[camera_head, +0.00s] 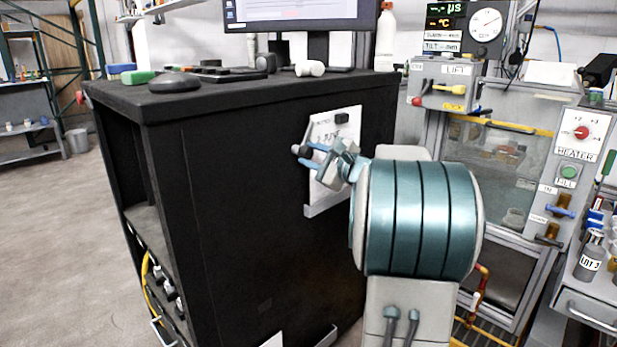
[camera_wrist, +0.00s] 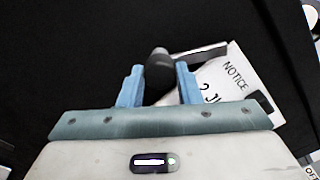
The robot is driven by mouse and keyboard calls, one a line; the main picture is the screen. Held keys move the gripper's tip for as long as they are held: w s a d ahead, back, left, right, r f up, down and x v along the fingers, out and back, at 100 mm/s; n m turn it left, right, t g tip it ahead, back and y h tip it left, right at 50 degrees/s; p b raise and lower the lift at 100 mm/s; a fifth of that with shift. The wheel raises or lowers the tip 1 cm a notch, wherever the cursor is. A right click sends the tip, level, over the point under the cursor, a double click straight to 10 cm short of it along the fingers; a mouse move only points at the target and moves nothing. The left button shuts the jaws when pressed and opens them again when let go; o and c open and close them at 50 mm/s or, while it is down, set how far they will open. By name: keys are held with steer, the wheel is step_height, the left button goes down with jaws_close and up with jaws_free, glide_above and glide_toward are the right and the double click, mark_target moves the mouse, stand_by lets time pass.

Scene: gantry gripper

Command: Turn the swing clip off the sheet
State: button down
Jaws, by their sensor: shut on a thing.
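The sheet (camera_head: 350,125) is a white notice on the dark side panel of the cabinet. In the wrist view the sheet (camera_wrist: 232,80) is tilted and reads "NOTICE". The swing clip (camera_wrist: 208,55) is a dark bar over the sheet's corner, with a rounded dark knob (camera_wrist: 159,68) at its left end. My gripper (camera_head: 306,154) is at the sheet's left edge. In the wrist view my gripper (camera_wrist: 158,80) has its blue fingers on either side of the knob, shut on it. My wrist hides part of the sheet.
The black cabinet (camera_head: 240,190) carries a monitor (camera_head: 300,14), a green block (camera_head: 138,77) and other small items. A pale ledge (camera_head: 330,198) runs under the sheet. A heater panel (camera_head: 582,135) and a glass-fronted unit stand to the right. The floor at left is open.

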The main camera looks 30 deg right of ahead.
steer(key=n+b, duration=0.1)
steer(key=b, duration=0.1)
steer(key=f+n+b, duration=0.1)
steer(key=n+b, duration=0.1)
steer(key=b, duration=0.1)
steer(key=n+b, duration=0.2)
steer(key=b, duration=0.1)
steer(key=shift+r+n, duration=0.3)
steer(key=shift+r, duration=0.1)
steer(key=c, duration=1.1)
jaws_free()
steer(key=shift+o, duration=0.2)
steer(key=shift+s+r, duration=0.1)
steer(key=shift+s, duration=0.05)
steer(key=p+v, duration=0.2)
steer(key=v, duration=1.1)
steer(key=shift+s, duration=0.3)
steer(key=shift+d, duration=0.1)
